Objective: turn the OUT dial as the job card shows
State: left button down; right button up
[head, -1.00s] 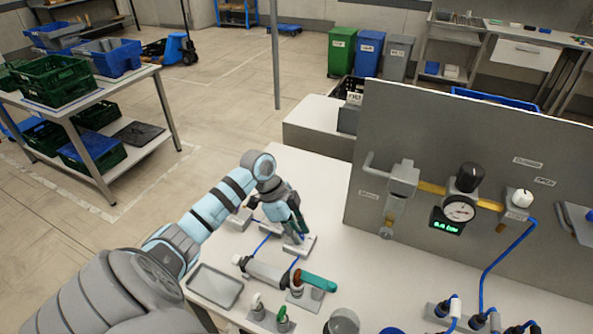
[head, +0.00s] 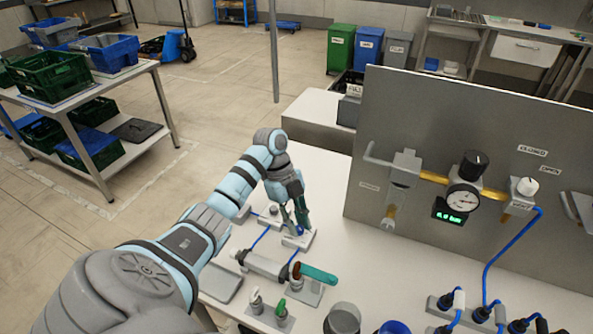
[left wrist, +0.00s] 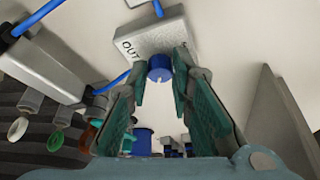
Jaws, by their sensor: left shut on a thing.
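The OUT dial is a short blue knob (left wrist: 160,70) on a pale grey block (left wrist: 150,40) lettered OUT. In the head view the block (head: 305,239) lies on the white bench, with the blue knob (head: 299,230) mostly hidden by my fingers. My left gripper (head: 300,217) points down over the block and is shut on the knob; in the left wrist view its dark green fingers (left wrist: 160,64) stand on either side of it. The dial's set position is not readable. I cannot make out a job card. My right gripper is not in view.
A grey cylinder (head: 265,266) on blue hoses lies in front of the block, near a teal-handled lever (head: 319,273) and small white and green knobs (head: 281,310). A grey panel (head: 400,110) with a gauge (head: 463,197) stands to the right. Bench between block and panel is clear.

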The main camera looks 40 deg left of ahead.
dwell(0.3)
pick_arm(q)
jog(key=c, duration=1.4)
grip_release()
